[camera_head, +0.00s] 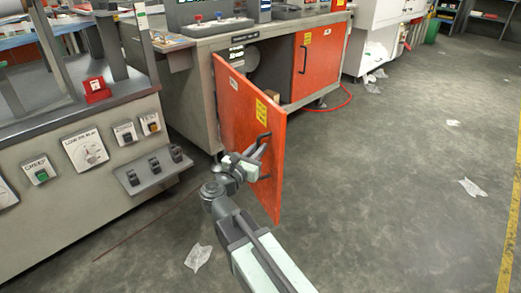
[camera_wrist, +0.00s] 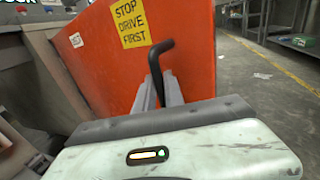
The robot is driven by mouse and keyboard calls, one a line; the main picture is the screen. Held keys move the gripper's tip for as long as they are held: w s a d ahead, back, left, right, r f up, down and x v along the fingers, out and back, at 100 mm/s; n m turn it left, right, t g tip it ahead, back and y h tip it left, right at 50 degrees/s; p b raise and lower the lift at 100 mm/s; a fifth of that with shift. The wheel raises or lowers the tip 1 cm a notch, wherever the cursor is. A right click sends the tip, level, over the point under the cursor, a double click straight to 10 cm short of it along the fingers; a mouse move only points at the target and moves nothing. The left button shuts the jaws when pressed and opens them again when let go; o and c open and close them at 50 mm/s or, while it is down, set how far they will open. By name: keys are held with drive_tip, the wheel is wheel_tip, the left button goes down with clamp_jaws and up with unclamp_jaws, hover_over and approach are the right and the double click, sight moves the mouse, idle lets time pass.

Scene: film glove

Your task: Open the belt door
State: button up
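An orange door (camera_head: 237,118) on the grey machine cabinet is swung well out from the opening, showing a dark interior with a round grey part (camera_head: 273,64). In the wrist view the orange door (camera_wrist: 118,62) carries a yellow "STOP DRIVE FIRST" label (camera_wrist: 131,23). Its black bar handle (camera_head: 264,136) stands near the door's free edge. My gripper (camera_head: 259,153) is at this handle. In the wrist view the handle (camera_wrist: 157,68) runs down between the two grey fingers of my gripper (camera_wrist: 159,96), which look closed around it. The lower handle is partly hidden.
A second orange door (camera_head: 318,62) beside the opening is shut. A grey control bench (camera_head: 85,160) with switches stands close on the left. Plastic scraps (camera_head: 198,257) lie on the floor. A red hose (camera_head: 338,104) lies by the cabinet. Open floor is on the right.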

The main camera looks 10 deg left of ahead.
drive_tip(key=o, duration=0.3)
drive_tip(key=shift+d, duration=0.1)
drive_tip(key=shift+o, duration=0.2)
drive_tip(key=v, duration=0.8)
